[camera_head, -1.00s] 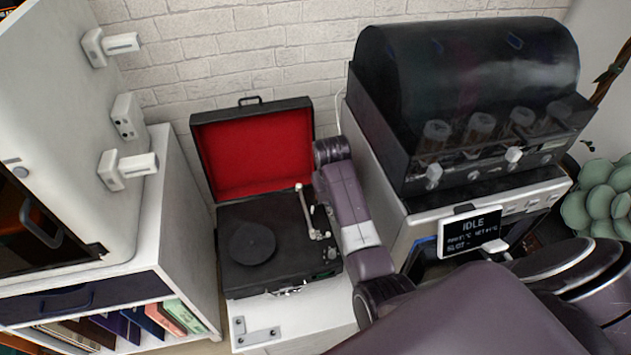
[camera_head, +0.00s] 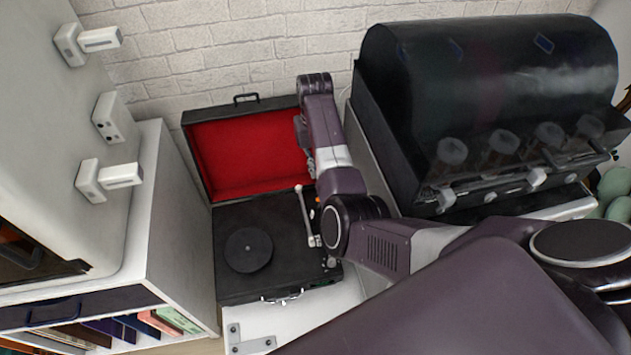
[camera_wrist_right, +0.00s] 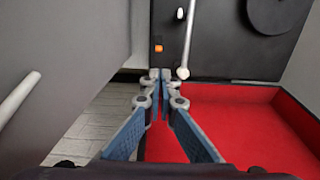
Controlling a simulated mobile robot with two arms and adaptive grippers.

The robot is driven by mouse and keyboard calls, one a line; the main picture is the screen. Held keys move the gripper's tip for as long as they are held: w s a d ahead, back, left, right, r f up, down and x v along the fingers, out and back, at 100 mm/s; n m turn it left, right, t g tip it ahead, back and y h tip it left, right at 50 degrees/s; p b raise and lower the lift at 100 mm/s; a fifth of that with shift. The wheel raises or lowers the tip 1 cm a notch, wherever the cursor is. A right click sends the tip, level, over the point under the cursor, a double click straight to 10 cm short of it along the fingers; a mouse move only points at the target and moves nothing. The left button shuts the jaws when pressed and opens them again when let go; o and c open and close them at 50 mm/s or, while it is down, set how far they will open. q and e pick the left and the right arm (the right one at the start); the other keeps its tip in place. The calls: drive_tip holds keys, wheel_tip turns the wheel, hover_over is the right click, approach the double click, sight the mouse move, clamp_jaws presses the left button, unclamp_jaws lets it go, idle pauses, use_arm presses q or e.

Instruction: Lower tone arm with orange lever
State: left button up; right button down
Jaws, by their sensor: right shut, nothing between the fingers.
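The open black record player (camera_head: 230,290) has a red-lined lid (camera_head: 235,160) and a dark round platter (camera_head: 248,250). Its pale tone arm (camera_head: 304,212) lies along the right side of the deck; it also shows in the right wrist view (camera_wrist_right: 187,42). The small orange lever (camera_wrist_right: 159,48) sits beside the tone arm, just beyond my fingertips in that view. My right gripper (camera_wrist_right: 160,76) is shut and empty, apart from the lever. In the head view the gripper (camera_head: 311,166) is partly hidden by my arm, near the lid's right side. My left gripper is not in view.
A dark-hooded machine (camera_head: 490,100) stands close on the right. A white cabinet (camera_head: 180,220) with record sleeves stands on the left. The raised lid and brick wall (camera_head: 220,50) bound the back. My right arm covers the deck's right edge.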

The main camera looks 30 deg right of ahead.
wheel_tip(320, 180, down, 8)
drive_tip(key=shift+s+f+b, duration=0.1)
drive_tip(key=shift+f+b, duration=0.15)
drive_tip(key=shift+b, duration=0.25)
drive_tip(key=shift+f, duration=0.55)
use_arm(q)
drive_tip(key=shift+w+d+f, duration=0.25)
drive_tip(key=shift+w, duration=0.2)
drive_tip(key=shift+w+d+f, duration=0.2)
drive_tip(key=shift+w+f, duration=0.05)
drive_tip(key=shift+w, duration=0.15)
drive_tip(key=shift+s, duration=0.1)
